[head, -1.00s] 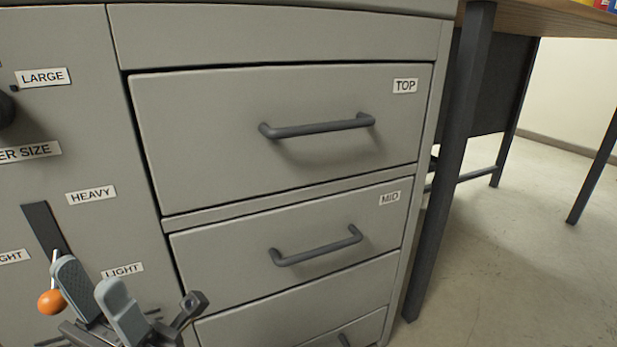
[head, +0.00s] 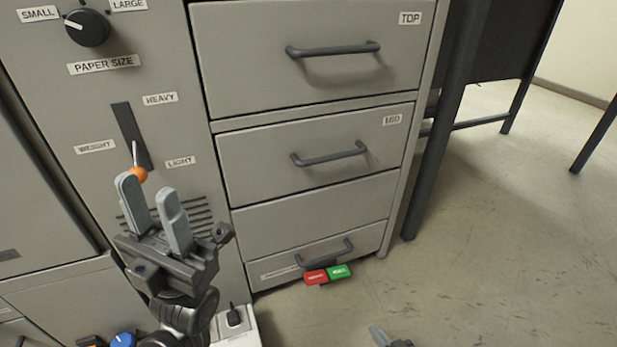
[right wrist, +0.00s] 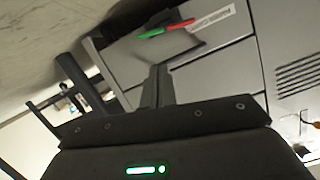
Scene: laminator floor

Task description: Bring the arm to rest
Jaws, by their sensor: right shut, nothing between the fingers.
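My left gripper (head: 150,195) is in the lower left of the head view, in front of the grey cabinet. Its two grey fingers point up and stand apart, with nothing seen between them. The orange lever knob (head: 139,175) shows just behind its fingertips, near the LIGHT label; I cannot tell whether they touch. My right gripper (head: 380,338) barely shows at the bottom edge of the head view. In the right wrist view its fingers (right wrist: 159,85) are together and empty, pointing toward the bottom drawer area.
The cabinet has a TOP drawer (head: 315,55), a MID drawer (head: 320,150) and a bottom drawer (head: 320,252), seemingly closed. A red piece (head: 316,277) and a green piece (head: 339,271) are below the bottom handle. A table leg (head: 440,150) stands right; floor (head: 500,250) there is clear.

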